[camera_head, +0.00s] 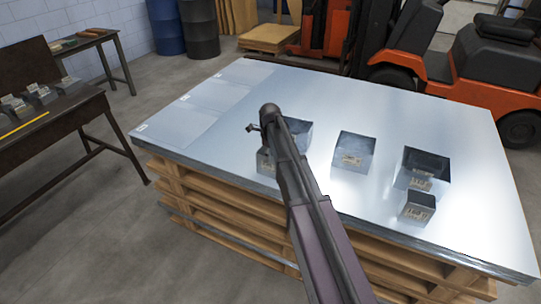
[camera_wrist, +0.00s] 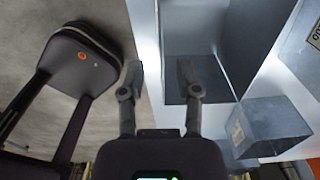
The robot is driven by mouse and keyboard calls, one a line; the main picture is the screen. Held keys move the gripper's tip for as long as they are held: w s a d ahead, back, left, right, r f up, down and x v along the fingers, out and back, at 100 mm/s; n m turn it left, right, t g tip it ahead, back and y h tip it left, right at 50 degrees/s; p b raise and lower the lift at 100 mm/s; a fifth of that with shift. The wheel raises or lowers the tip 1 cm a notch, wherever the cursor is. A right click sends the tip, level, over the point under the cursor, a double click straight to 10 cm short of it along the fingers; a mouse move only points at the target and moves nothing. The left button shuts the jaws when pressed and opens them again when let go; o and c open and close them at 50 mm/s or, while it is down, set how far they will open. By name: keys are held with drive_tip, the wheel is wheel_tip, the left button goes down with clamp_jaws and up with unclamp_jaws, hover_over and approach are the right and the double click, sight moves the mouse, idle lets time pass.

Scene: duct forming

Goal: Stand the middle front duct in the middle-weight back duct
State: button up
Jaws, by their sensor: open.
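Open-topped grey sheet-metal ducts stand on a sheet-metal surface. In the back row are a left duct (camera_head: 299,129), partly behind my arm, a middle duct (camera_head: 354,150) and a right duct (camera_head: 427,166). In front are a left duct (camera_head: 265,162), partly covered by my arm, and a right duct (camera_head: 418,208). I cannot make out a separate middle front duct. Labels are too small to read, so the middle-weight one is unclear. My gripper (camera_wrist: 158,78) is open and empty; in the wrist view a large duct (camera_wrist: 238,45) and a smaller duct (camera_wrist: 268,122) lie to its right.
The metal sheet (camera_head: 460,120) rests on stacked wooden pallets (camera_head: 215,205). Its back and left are mostly clear. A dark bench (camera_head: 50,122) with small metal parts stands at left.

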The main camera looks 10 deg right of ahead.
drive_tip(key=shift+f+b, duration=0.3)
drive_tip(key=shift+f, duration=0.25)
drive_tip(key=shift+c, duration=0.2)
clamp_jaws()
drive_tip(key=shift+r, duration=0.1)
wheel_tip(320, 180, up, 9)
drive_tip(key=p, duration=0.9)
drive_tip(key=shift+w, duration=0.1)
